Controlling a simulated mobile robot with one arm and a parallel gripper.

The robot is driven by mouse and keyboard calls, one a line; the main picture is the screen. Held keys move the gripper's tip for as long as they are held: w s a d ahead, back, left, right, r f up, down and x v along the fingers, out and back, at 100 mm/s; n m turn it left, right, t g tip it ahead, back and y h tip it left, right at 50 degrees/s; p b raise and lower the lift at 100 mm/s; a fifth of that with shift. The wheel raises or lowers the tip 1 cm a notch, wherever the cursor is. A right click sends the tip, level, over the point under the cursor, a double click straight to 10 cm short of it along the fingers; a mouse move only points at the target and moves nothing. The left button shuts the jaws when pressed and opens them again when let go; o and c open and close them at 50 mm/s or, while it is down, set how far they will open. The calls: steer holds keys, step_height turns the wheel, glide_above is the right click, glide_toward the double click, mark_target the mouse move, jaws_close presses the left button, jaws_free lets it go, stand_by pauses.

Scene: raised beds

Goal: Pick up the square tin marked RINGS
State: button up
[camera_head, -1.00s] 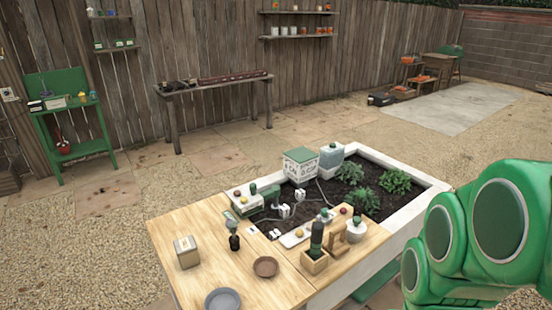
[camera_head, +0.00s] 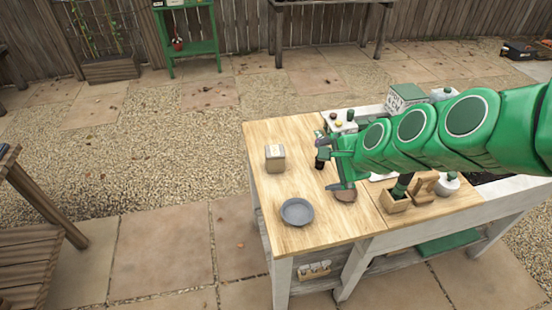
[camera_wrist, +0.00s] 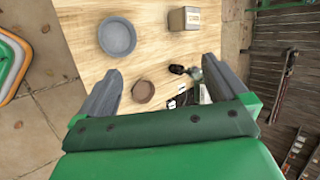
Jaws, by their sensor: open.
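A square metal tin (camera_head: 275,159) with a pale label stands upright on the left part of the wooden worktop (camera_head: 268,210). Its lettering is too small to read. The tin also shows at the top of the wrist view (camera_wrist: 184,19). My gripper (camera_head: 329,164) reaches in from the right over the worktop, to the right of the tin and apart from it. In the wrist view my gripper (camera_wrist: 164,68) has its two fingers spread wide with nothing held between them. The tin lies beyond the fingertips.
A grey plate (camera_head: 297,212) sits in front of the tin. A wooden holder (camera_head: 396,203) and planter items stand to the right. The worktop around the tin is clear.

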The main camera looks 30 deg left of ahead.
steer(key=w+a+f+m+t+y, duration=0.15)
steer(key=w+a+m, duration=0.3)
steer(key=a, duration=0.65)
steer(key=m+t+y, duration=0.1)
steer(key=m+t, duration=0.2)
steer(key=m, duration=0.7)
glide_toward(274, 150)
step_height(274, 150, up, 4)
steer(key=a, duration=0.2)
steer(key=f+m+t, duration=0.1)
steer(key=f+m, duration=0.1)
steer(key=f+m+t+h, duration=0.1)
steer(key=f+m, duration=0.1)
steer(key=w+a+f+m+t, duration=0.1)
steer(key=f+m, duration=0.1)
steer(key=f, duration=0.1)
steer(key=shift+h, duration=0.25)
steer(key=shift+x, duration=3.9)
steer(key=shift+a+r, duration=0.1)
steer(key=shift+a, duration=0.05)
